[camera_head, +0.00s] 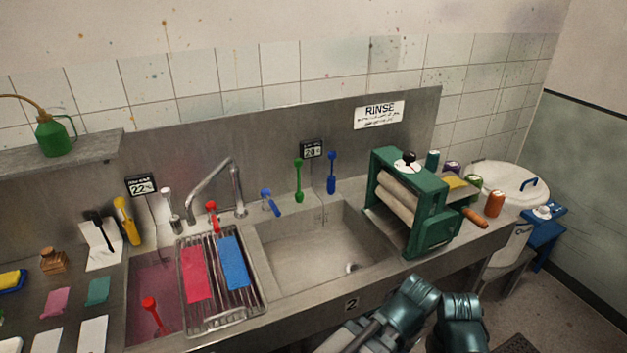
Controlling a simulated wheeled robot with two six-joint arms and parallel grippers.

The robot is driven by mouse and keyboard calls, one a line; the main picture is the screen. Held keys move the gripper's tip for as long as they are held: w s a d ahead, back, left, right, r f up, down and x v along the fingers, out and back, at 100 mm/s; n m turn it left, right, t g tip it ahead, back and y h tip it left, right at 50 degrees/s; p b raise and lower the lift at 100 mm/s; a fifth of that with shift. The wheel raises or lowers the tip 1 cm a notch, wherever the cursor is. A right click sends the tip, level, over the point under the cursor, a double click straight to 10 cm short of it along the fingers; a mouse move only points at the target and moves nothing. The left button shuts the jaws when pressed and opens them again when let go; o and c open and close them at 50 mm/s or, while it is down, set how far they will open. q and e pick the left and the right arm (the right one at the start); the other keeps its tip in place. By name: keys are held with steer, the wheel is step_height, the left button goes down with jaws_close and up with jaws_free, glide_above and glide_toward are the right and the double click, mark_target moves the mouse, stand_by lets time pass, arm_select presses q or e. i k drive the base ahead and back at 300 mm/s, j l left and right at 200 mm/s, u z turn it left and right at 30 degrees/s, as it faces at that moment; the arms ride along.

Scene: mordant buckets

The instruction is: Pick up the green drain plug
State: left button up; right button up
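A green, long-handled piece with a round top (298,182), which looks like the green drain plug, is upright at the back of the right sink basin (325,245), against the steel backsplash. I cannot tell whether it stands on the ledge or hangs. A blue one of similar shape (331,174) is to its right, and another blue piece (270,203) leans to its left. Only teal and grey parts of my arms show at the bottom, right of centre, well in front of the green piece. Neither gripper's fingertips can be seen.
A green roller wringer (414,203) stands right of the basin. A tall tap (236,187) rises to its left. A rack with pink and blue cloths (231,262) lies over the left basin, which holds a red plug-like piece (152,312). The right basin looks empty.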

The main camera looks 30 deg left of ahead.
mark_target(298, 162)
steer(key=i, duration=0.75)
steer(key=i+j, duration=0.2)
steer(key=i+u, duration=0.05)
steer(key=i, duration=0.05)
